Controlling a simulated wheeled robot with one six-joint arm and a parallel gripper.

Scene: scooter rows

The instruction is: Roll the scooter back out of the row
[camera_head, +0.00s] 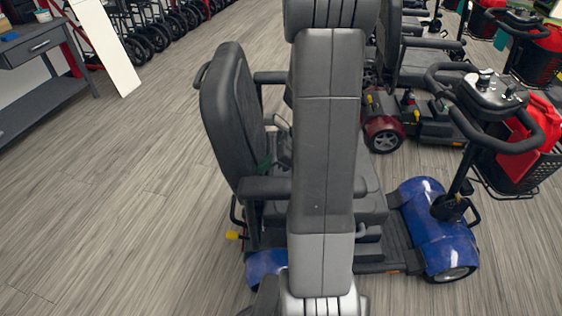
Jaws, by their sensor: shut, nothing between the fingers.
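A blue scooter (436,228) stands close in front of me, facing right. Its dark seat back (228,110) is at the left and its tiller with black looped handlebars (500,107) is at the right. A black basket (506,175) with something red in it hangs at the front. A yellow lever (232,235) sticks out low at the rear. My own grey arm crosses the middle of the view and hides much of the seat and the scooter's middle. My gripper is not in view, so I cannot see whether it touches the scooter.
A red scooter (384,133) stands just behind the blue one, with more scooters farther back at upper right. The wood floor (130,200) to the left is clear. A grey workbench (45,90), a leaning white panel (105,45) and a row of wheels (150,30) line the upper left.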

